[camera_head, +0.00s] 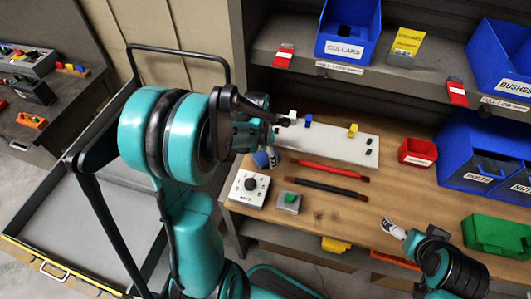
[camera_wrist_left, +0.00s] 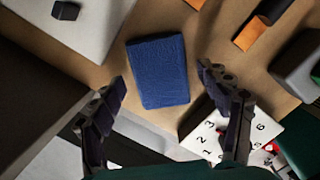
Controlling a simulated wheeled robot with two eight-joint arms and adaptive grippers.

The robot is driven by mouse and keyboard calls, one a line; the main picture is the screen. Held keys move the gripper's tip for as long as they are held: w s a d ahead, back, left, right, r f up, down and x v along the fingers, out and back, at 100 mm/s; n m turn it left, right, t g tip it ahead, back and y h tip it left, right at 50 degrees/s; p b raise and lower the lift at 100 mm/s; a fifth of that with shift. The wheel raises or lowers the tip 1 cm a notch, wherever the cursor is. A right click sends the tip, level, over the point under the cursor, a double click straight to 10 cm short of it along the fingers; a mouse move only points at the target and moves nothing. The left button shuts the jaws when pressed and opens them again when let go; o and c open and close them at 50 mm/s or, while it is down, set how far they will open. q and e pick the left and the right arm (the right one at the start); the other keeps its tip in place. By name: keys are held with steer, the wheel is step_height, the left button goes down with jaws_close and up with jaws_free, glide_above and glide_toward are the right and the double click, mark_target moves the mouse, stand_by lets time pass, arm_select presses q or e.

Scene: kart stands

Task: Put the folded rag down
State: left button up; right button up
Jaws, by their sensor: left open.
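The folded rag (camera_wrist_left: 158,72) is a flat blue rectangle lying on the brown bench top in the left wrist view. In the head view a blue patch of it (camera_head: 261,159) shows beside my left gripper, at the bench's left end. My left gripper (camera_head: 274,140) is open above the bench. In the left wrist view its fingers (camera_wrist_left: 162,80) stand apart on either side of the rag, with visible gaps.
A white board (camera_head: 340,144) with small blocks lies behind. Red (camera_head: 320,169) and dark (camera_head: 325,187) bars, a numbered dial box (camera_head: 249,190) and a green-button box (camera_head: 289,201) are near the rag. A red bin (camera_head: 417,152) and blue bins (camera_head: 482,160) stand right.

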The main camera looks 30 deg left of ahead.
mark_target(262, 157)
arm_select(q)
steer(key=shift+r, duration=0.25)
step_height(262, 157, up, 11)
steer(key=s+p, duration=0.1)
steer(key=p, duration=0.3)
steer(key=s+d+r+m+t, duration=0.3)
steer(key=s+d+m, duration=0.2)
steer(key=m, duration=1)
steer(key=s+d+r+m+t, duration=0.3)
steer(key=s+d+m, duration=0.2)
steer(key=m, duration=1)
steer(key=shift+d+y, duration=0.3)
steer(key=shift+d, duration=0.05)
